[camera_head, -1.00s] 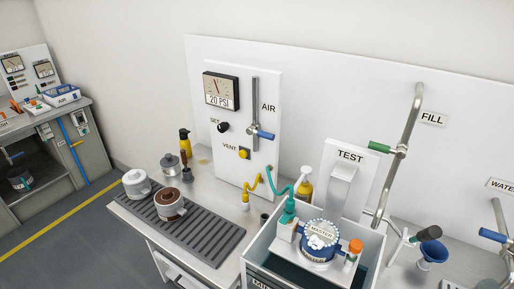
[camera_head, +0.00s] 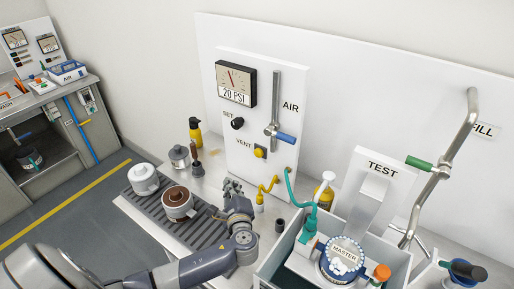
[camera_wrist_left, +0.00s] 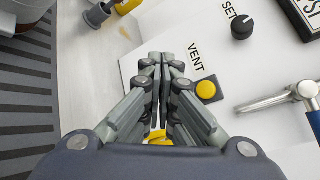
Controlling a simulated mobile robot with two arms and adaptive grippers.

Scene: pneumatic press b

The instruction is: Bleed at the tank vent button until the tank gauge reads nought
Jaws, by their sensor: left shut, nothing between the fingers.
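The yellow vent button (camera_head: 259,153) sits on a dark square base on the white upright panel, beside the word VENT. It also shows in the left wrist view (camera_wrist_left: 206,90), to the right of my fingers. The square gauge (camera_head: 236,82) above it has a 20 PSI label; its needle stands near upright, leaning left, and the scale is too small to read. My left gripper (camera_head: 231,186) is shut and empty, below and left of the button and apart from it. In the left wrist view its fingertips (camera_wrist_left: 161,62) are together. My right gripper is not in view.
A black SET knob (camera_head: 237,123) and a blue-handled AIR valve (camera_head: 286,139) are near the button. A yellow hose fitting (camera_head: 268,187) stands below it. A slatted tray (camera_head: 205,234) holds pots. A grey bin (camera_head: 272,259) with the MASTER unit (camera_head: 342,253) stands to the right.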

